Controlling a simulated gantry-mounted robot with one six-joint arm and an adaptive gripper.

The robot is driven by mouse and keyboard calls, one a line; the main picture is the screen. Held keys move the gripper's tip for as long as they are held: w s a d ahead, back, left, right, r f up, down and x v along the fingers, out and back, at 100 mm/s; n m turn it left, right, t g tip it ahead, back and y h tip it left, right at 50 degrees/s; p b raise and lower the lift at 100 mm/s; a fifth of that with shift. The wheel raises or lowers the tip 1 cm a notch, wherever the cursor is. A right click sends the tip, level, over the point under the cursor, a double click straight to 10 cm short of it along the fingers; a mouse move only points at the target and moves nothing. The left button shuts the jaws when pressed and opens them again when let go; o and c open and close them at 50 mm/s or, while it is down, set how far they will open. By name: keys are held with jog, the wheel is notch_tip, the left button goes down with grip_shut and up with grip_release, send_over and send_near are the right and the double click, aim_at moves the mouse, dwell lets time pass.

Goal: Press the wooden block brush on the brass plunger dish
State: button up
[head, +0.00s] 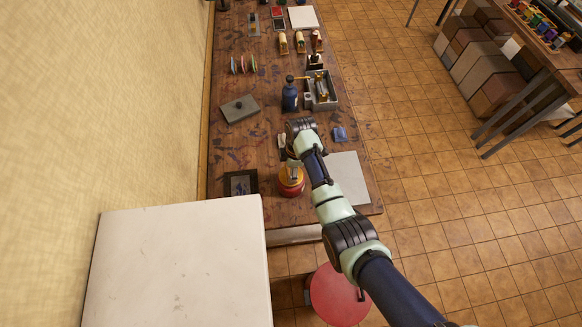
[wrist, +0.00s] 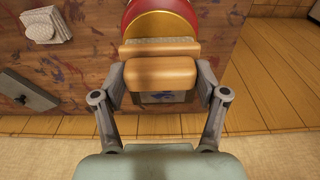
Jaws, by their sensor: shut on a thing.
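My gripper (wrist: 160,80) is shut on the wooden block brush (wrist: 160,72), with one finger at each end of its tan block. A pale bristle strip (wrist: 160,45) shows on the brush's far side. The brass plunger dish (wrist: 160,24), with a red rim, lies just beyond the bristles in the wrist view. Whether the bristles touch it, I cannot tell. In the head view the red and brass dish (head: 290,181) stands near the table's front end, with my gripper (head: 293,162) just over it. My arm and gripper hide much of the brush there.
A dark-framed piece (head: 240,183) lies left of the dish and a pale sheet (head: 350,178) right of it. A grey slab with a knob (head: 240,108), a blue bottle (head: 289,95) and a grey tray (head: 320,103) stand farther back. A red stool (head: 338,297) is in front.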

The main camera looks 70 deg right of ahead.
jog(key=shift+f, duration=0.55)
dwell(1.3)
notch_tip(320, 180, up, 7)
jog(key=p, duration=0.6)
jog(key=shift+r, duration=0.2)
jog(key=shift+f, duration=0.1)
